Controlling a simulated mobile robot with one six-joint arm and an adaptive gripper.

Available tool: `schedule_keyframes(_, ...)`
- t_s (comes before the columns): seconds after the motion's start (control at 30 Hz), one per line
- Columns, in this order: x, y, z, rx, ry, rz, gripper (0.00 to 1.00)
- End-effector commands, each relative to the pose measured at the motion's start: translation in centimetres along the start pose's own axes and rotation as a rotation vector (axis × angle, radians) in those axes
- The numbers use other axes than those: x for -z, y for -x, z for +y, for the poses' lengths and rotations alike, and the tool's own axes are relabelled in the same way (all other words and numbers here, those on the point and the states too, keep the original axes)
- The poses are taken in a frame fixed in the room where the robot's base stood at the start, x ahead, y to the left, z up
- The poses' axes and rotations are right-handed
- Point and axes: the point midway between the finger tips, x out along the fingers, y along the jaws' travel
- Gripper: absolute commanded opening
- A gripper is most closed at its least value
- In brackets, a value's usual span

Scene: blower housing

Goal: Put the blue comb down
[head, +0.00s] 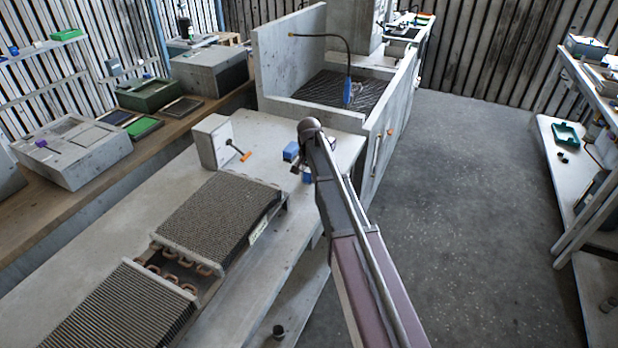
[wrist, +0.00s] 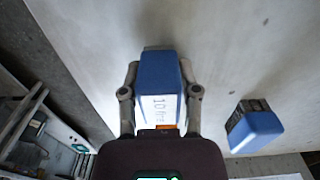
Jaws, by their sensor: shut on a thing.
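A blue comb (wrist: 158,70) with a white label reading about "10 fpi" sits between the two fingers of my gripper (wrist: 160,82) in the wrist view. The fingers are shut on its sides. The pale bench top (wrist: 235,45) lies below it; I cannot tell whether the comb touches it. In the head view my gripper (head: 300,168) is over the bench's far right part, mostly hidden by my arm. A second blue comb (wrist: 255,128) with dark teeth lies loose to the right in the wrist view. Blue also shows beside my gripper in the head view.
A grey box with an orange-handled lever (head: 213,142) stands left of my gripper. Finned coil blocks (head: 218,215) lie nearer on the bench. A walled basin (head: 345,92) with a blue tool stands behind. The bench's right edge is close to my gripper.

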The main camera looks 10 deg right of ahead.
Motion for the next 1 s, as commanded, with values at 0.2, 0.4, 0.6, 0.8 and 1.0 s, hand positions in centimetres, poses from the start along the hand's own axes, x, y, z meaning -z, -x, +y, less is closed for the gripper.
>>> schedule_keyframes(0.2, 0.0, -0.4, 0.0, 0.000, 0.000, 0.000, 0.45)
schedule_keyframes(0.4, 0.0, -0.3, 0.0, 0.000, 0.000, 0.000, 0.76)
schedule_keyframes(0.6, 0.0, -0.3, 0.0, 0.000, 0.000, 0.000, 0.76)
schedule_keyframes(0.8, 0.0, -0.1, 0.0, 0.000, 0.000, 0.000, 0.76)
schedule_keyframes(1.0, 0.0, 0.7, 0.0, 0.000, 0.000, 0.000, 0.76)
